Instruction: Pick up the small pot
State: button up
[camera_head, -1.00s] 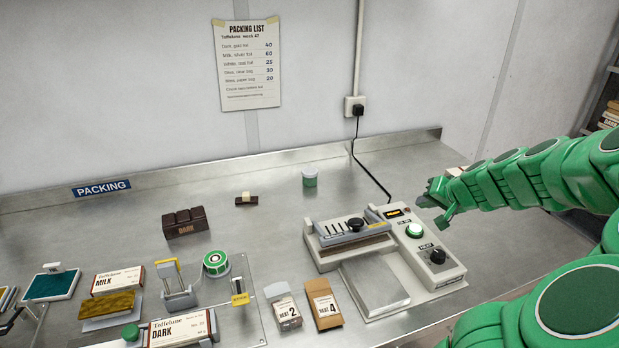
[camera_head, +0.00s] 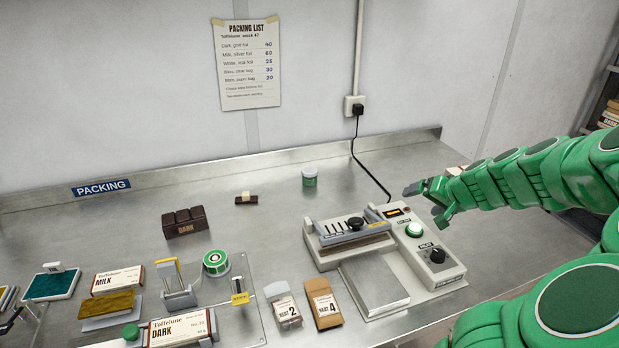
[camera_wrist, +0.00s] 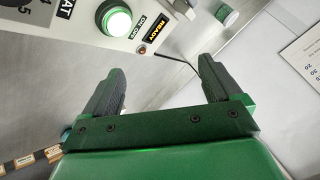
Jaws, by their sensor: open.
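The small pot (camera_head: 309,177) is a green jar with a pale lid, standing upright on the steel bench behind the heat sealer. My gripper (camera_head: 424,199) is at the right, above the rear right of the sealer and well apart from the pot. In the wrist view its two dark fingers (camera_wrist: 160,80) are spread wide with nothing between them.
A dark chocolate block (camera_head: 185,223) and a small wrapped piece (camera_head: 246,199) lie left of the pot. The bench around the pot is clear.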

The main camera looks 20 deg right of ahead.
aim_at(310, 175)
notch_tip(310, 175, up, 4)
jog(key=r, duration=0.1)
jog(key=w+d+m+y, duration=0.2)
jog(key=w+m, duration=0.4)
jog(key=w, duration=0.4)
jog(key=w+d+m+y, duration=0.2)
jog(key=w+m, duration=0.4)
jog(key=w, duration=0.4)
jog(key=w+a+m+g+y, duration=0.1)
jog(key=w+a+m+y, duration=0.5)
jog(key=w+a, duration=1.05)
jog(key=f, duration=1)
jog(key=d+f, duration=0.1)
jog(key=f, duration=0.4)
jog(key=shift+w+f, duration=0.15)
jog(key=shift+x, duration=3.95)
jog(key=shift+f, duration=0.15)
